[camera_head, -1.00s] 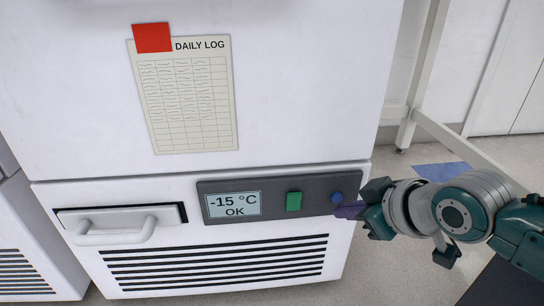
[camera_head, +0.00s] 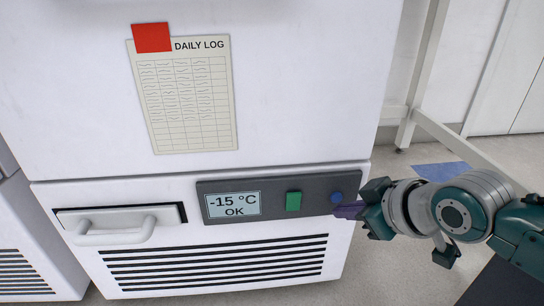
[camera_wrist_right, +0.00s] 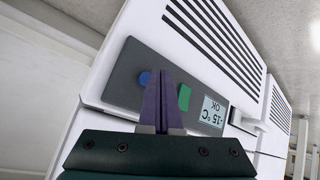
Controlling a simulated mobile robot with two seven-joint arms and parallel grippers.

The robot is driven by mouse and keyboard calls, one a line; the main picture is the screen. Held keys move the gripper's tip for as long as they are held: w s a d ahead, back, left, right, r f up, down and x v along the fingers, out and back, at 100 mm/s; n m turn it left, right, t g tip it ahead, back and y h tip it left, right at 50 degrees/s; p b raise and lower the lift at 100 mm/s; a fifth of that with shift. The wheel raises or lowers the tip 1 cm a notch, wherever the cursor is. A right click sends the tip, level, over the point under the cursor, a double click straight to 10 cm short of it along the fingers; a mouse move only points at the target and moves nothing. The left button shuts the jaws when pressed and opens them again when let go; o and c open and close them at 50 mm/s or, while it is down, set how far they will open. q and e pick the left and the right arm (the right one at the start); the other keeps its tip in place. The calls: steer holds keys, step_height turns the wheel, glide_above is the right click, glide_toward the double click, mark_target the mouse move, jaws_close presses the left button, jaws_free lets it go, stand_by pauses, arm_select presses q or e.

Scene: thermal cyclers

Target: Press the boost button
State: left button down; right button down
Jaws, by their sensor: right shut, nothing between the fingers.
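The freezer's dark control panel (camera_head: 265,198) carries a display (camera_head: 233,204) reading "-15 °C OK", a green square button (camera_head: 293,201) and a round blue button (camera_head: 337,197). None of the buttons has a readable label. My right gripper (camera_head: 340,211) is shut and empty, its purple fingertips just below the blue button in the head view. In the right wrist view, the shut fingers (camera_wrist_right: 160,85) lie between the blue button (camera_wrist_right: 144,78) and the green button (camera_wrist_right: 184,97). I cannot tell whether the fingertips touch the panel. My left gripper is not in view.
The white freezer has a handle (camera_head: 128,228) at the lower left and a slatted vent (camera_head: 215,265) below the panel. A daily log sheet (camera_head: 185,105) hangs above under a red square (camera_head: 152,38). A white frame (camera_head: 422,85) stands at the right.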

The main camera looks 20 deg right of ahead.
steer(key=shift+w, duration=0.1)
stand_by(0.4)
steer(key=shift+w+d, duration=0.1)
steer(key=shift+w, duration=0.25)
steer(key=shift+w+d, duration=0.1)
steer(key=shift+w, duration=0.25)
stand_by(0.6)
stand_by(0.4)
steer(key=shift+s+a+p, duration=0.2)
steer(key=shift+s+p, duration=0.45)
steer(key=shift+s, duration=0.1)
